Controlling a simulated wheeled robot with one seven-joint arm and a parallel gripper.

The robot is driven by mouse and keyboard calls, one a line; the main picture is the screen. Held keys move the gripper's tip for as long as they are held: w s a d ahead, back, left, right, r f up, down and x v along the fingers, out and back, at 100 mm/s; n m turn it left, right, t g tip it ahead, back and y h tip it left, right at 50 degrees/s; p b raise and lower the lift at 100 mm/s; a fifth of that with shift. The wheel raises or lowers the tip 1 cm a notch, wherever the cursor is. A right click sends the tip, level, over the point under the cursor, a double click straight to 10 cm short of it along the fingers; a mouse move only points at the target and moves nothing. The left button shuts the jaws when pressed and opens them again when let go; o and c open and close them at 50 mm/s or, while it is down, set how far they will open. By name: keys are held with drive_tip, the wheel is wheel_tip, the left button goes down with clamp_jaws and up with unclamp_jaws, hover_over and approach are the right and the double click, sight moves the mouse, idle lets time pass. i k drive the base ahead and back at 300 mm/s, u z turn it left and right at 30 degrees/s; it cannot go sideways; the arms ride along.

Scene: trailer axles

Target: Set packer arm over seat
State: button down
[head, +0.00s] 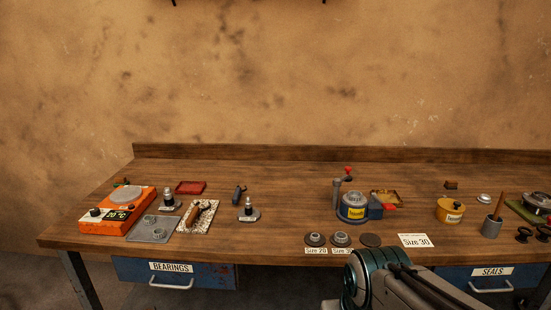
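The packer (354,207) stands on the workbench right of centre. It has a blue base with a yellow label and a round grey seat (355,198) on top. A grey post at its left rear carries the packer arm (344,180), which has a red knob at its end. The arm appears raised near the post, at the back left of the seat; its exact angle is too small to tell. My own arm rises from the bottom edge in front of the bench, right of centre. My gripper is not visible.
An orange heater (118,211) is at far left. The bench between is mostly clear.

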sight(346, 177)
drive_tip(key=u, duration=0.05)
drive_tip(key=i, duration=1.3)
drive_tip(key=z, duration=0.65)
